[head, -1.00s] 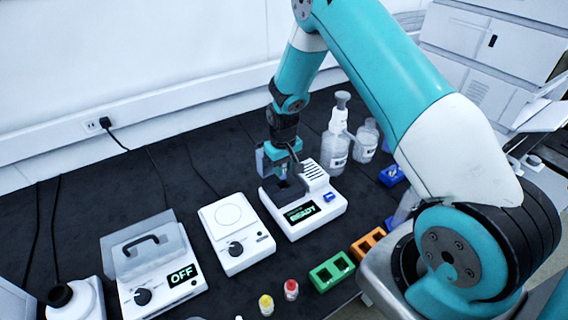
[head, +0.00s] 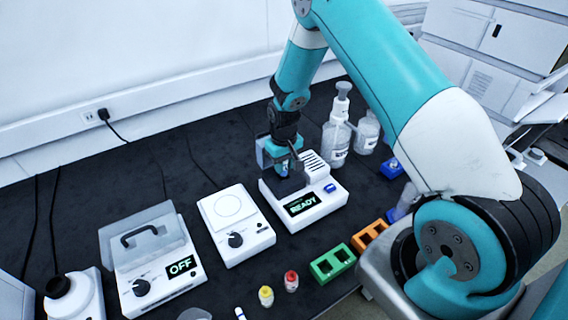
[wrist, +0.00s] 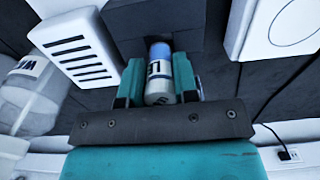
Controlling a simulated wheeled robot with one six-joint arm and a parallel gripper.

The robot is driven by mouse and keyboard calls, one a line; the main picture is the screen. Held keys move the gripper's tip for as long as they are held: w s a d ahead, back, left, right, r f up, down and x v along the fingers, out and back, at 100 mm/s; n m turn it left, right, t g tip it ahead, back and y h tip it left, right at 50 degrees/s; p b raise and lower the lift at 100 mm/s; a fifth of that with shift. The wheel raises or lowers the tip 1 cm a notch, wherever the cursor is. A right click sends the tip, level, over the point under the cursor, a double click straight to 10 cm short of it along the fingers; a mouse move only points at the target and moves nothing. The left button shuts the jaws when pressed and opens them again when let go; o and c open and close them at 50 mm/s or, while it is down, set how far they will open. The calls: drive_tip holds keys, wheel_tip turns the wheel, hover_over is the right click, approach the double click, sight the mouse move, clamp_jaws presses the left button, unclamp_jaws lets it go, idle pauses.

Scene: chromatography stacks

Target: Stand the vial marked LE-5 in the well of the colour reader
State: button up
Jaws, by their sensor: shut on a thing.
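My gripper (wrist: 158,88) is shut on a vial (wrist: 160,72) with a blue end and a white label. Part of its lettering shows, an L and more characters, but I cannot read the whole mark. In the head view my gripper (head: 283,158) is above the colour reader (head: 325,203), a white box with a green READY display and a dark block at its rear left. The vial's blue part shows small between the fingers. The dark block (wrist: 150,22) also shows past the vial in the wrist view. The well's opening is not clearly visible.
White bottles (head: 337,135) stand behind the reader on its right. A white dial device (head: 236,225) and a lidded OFF device (head: 155,265) stand to its left. Green (head: 332,263) and orange (head: 369,236) racks and yellow- and red-capped vials (head: 291,281) are in front.

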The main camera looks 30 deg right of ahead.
sight(285, 175)
drive_tip(key=shift+f, duration=0.2)
drive_tip(key=shift+f+b, duration=1)
drive_tip(key=shift+f, duration=0.15)
drive_tip(key=shift+f+b, duration=0.3)
drive_tip(key=shift+f, duration=0.05)
drive_tip(key=shift+s+f, duration=0.1)
drive_tip(key=shift+f, duration=0.15)
